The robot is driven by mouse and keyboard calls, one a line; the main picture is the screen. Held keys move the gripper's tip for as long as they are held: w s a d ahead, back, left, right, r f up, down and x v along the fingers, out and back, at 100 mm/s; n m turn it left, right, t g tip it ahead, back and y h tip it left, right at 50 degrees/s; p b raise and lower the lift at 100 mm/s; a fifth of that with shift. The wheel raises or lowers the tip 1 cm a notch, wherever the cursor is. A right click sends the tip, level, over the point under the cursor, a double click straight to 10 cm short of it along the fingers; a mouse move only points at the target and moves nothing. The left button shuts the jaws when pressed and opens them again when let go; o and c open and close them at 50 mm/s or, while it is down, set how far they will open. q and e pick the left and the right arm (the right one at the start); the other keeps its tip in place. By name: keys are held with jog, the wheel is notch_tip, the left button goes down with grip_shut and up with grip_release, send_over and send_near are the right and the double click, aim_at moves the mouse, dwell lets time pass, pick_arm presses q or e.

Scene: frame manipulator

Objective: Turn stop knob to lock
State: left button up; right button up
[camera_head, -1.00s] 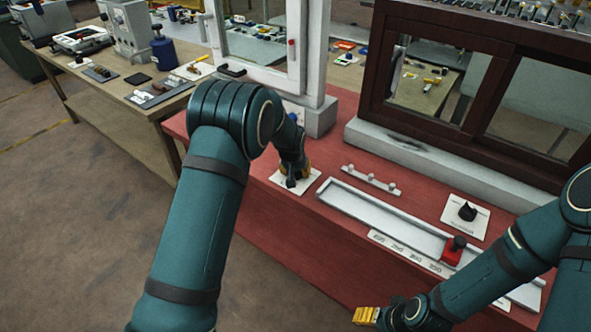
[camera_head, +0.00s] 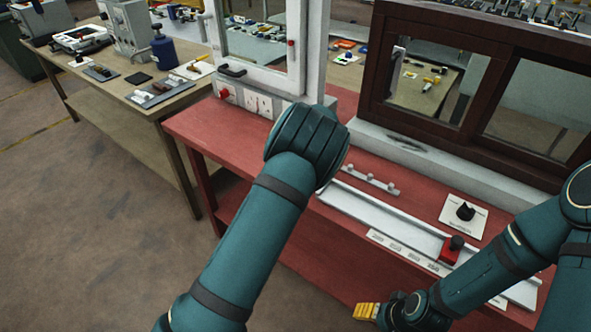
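A black knob (camera_head: 465,211) stands on a white label plate on the right part of the red table; its lettering is too small to read. A red knob (camera_head: 224,93) sits on the base of the white frame at the back left. I cannot tell which one is the stop knob. My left arm's bulky joint covers the spot where another white plate with a dark knob showed earlier; the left gripper is hidden behind the arm. My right gripper (camera_head: 366,311), with yellow fingers, is low at the table's front, away from both knobs; its opening is unclear.
A white rail (camera_head: 385,218) with a red block (camera_head: 451,251) lies along the red table (camera_head: 192,126). A small bar with pegs (camera_head: 371,180) lies behind it. A brown sliding window (camera_head: 450,75) stands at the back right. A wooden table (camera_head: 120,87) is at the left.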

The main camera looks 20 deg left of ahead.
pick_arm(q)
jog(key=shift+s+f+n, duration=0.1)
jog(key=shift+f+n, duration=0.05)
jog(key=shift+n, duration=0.15)
jog(key=o, duration=1.2)
jog(key=shift+d+r, duration=0.2)
jog(key=shift+r, duration=0.45)
jog(key=v, duration=1)
jog(key=shift+s+d+r, duration=0.1)
jog(key=shift+r, duration=0.25)
